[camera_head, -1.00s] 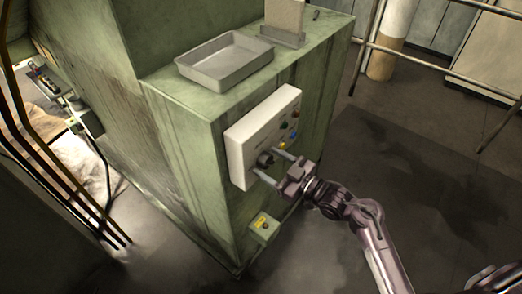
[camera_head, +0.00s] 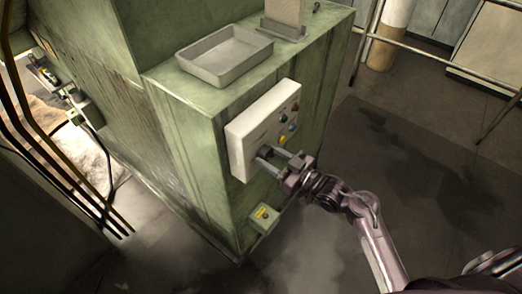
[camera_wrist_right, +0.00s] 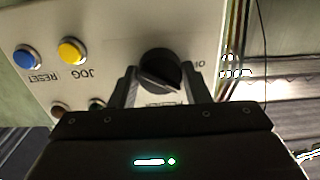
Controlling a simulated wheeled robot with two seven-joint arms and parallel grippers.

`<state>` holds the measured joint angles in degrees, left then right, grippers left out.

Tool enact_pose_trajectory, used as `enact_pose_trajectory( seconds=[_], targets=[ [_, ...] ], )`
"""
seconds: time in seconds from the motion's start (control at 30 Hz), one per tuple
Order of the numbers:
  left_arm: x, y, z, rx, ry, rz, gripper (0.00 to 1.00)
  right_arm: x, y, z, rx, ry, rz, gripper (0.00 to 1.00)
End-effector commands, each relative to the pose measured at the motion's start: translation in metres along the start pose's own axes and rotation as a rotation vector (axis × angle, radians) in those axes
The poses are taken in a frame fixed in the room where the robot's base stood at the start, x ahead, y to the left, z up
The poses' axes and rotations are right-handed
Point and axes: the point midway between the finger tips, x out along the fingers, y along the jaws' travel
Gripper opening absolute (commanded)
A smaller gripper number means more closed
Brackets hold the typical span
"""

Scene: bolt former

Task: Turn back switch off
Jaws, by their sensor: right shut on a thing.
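The black rotary switch (camera_wrist_right: 160,70) is on the white control panel (camera_head: 250,125) on the side of the green machine. In the right wrist view the knob is between the two fingers of my right gripper (camera_wrist_right: 158,88), with its ridge slanted. In the head view my right gripper (camera_head: 272,157) reaches the lower part of the panel from the right, and its fingers are shut on the knob and partly hide it. My left gripper is not in view.
A blue RESET button (camera_wrist_right: 27,56) and a yellow JOG button (camera_wrist_right: 72,50) sit near the knob. A small box with a yellow button (camera_head: 263,213) is below the panel. A grey tray (camera_head: 226,72) lies on the machine top. The floor at right is open.

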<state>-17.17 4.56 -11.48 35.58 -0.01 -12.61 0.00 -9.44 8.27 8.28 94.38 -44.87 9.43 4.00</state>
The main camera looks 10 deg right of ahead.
Motion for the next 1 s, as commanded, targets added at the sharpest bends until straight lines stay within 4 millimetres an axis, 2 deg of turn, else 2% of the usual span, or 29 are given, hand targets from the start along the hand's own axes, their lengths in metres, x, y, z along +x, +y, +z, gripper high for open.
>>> enact_pose_trajectory(
  seconds=[0.13, 0.37, 0.57, 0.8, 1.0],
  targets=[
    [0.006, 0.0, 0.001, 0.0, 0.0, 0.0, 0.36, 0.0, 0.0, 0.003, -0.059, -0.002, -0.001, 0.06],
    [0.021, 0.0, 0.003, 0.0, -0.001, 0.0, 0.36, 0.0, 0.0, 0.003, -0.292, -0.001, -0.002, 0.06],
    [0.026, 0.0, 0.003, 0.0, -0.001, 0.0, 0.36, 0.0, 0.0, 0.002, -0.373, -0.001, -0.001, 0.06],
    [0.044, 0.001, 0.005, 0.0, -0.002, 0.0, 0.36, -0.001, 0.0, 0.004, -0.603, -0.002, -0.002, 0.06],
    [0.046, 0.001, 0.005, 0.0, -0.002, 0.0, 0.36, 0.0, 0.0, 0.0, -0.673, -0.001, -0.001, 0.07]
  ],
)
